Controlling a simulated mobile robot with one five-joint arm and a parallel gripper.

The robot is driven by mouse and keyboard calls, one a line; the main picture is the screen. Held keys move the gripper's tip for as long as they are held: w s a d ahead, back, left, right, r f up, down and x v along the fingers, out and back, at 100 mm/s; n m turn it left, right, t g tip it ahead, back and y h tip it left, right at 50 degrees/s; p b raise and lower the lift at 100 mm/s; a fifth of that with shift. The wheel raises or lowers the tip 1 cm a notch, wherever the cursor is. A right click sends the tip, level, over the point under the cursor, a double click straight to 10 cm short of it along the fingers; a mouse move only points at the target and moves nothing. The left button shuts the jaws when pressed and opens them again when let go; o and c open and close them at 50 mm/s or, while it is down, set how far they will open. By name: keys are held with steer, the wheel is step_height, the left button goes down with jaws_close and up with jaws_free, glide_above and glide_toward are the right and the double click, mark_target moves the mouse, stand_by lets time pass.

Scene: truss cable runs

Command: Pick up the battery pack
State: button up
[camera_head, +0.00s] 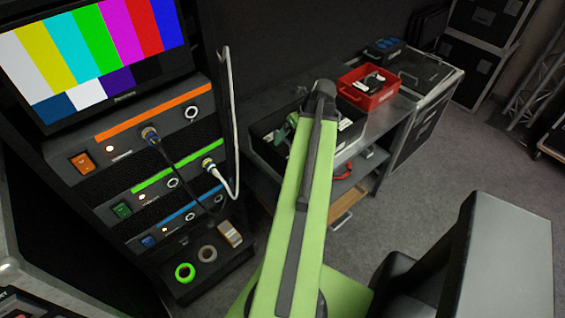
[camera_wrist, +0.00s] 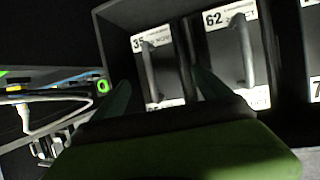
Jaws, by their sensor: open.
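One block (camera_wrist: 158,72) reads 35, the other (camera_wrist: 228,50) reads 62. They may be battery packs; I cannot tell which one is meant. My gripper (camera_wrist: 163,92) is open, its two dark fingers pointing toward the blocks, one finger near the gap between them.
A red crate (camera_head: 353,98) with dark items stands on the bench behind the bin. A rack with a colour-bar monitor (camera_head: 100,55), cables and tape rolls (camera_head: 185,272) stands at left. Black flight cases (camera_head: 470,65) are at the back.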

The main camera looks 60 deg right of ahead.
mark_target(283, 144)
steer(key=shift+w+f, duration=0.15)
steer(key=shift+f, duration=0.15)
steer(key=b+x, duration=0.4)
steer(key=x, duration=0.1)
steer(key=shift+w+f+b, duration=0.1)
steer(key=shift+w+b, duration=0.15)
steer(key=shift+b, duration=0.05)
steer(key=shift+r, duration=0.2)
steer(key=c, duration=1.9)
steer(key=shift+o, duration=0.2)
steer(key=shift+p, duration=0.3)
step_height(283, 144, up, 10)
steer(key=p, duration=1)
steer(key=shift+r, duration=0.1)
steer(key=shift+c, duration=0.2)
